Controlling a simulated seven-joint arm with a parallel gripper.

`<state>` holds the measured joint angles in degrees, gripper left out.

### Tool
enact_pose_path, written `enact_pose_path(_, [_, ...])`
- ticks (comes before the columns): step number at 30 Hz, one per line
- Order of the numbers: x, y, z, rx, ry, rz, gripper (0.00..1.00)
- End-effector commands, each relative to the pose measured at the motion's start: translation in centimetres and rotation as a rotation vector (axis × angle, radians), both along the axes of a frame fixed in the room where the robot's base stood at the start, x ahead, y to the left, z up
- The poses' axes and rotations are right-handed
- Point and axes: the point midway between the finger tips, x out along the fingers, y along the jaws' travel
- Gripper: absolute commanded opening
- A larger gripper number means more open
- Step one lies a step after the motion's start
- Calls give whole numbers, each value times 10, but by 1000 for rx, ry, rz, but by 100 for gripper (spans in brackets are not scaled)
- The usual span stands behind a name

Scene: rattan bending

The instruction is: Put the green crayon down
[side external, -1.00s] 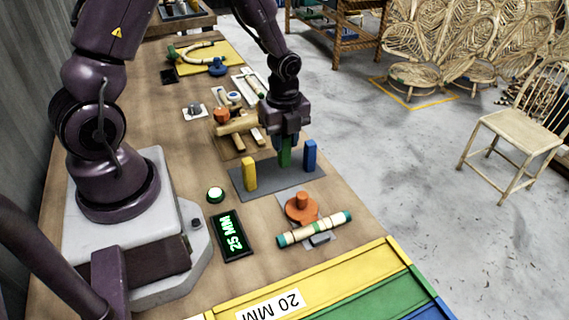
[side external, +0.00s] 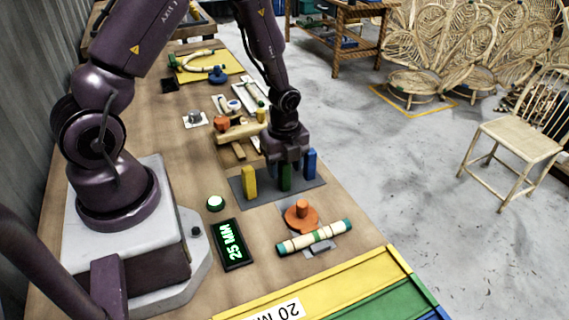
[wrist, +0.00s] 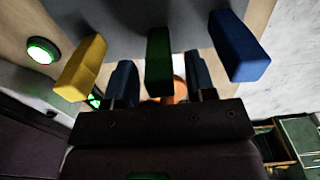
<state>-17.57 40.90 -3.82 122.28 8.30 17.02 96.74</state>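The green crayon (side external: 286,177) is a block standing upright on the dark grey mat (side external: 262,197), between the yellow block (side external: 249,182) and the blue block (side external: 310,162). My gripper (side external: 287,160) is directly above it, pointing down. In the wrist view my gripper (wrist: 160,85) has a finger on each side of the green crayon (wrist: 159,62), with a gap visible on both sides, so it is open around the crayon. The yellow block (wrist: 81,68) and blue block (wrist: 239,46) stand outside the fingers.
An orange-knobbed fixture (side external: 301,214) and a rattan piece with teal ends (side external: 314,237) are in front of the mat. Another wooden fixture (side external: 238,132) stands behind the gripper.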

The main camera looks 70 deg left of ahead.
Motion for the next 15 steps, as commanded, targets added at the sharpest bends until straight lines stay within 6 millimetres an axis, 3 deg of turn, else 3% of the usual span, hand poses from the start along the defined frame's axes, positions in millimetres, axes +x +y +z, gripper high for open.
enact_pose_path(8, [1, 0, 6, 0, -3, 0, 50])
enact_pose_path(15, [1, 1, 47, 1, -8, 2, 50])
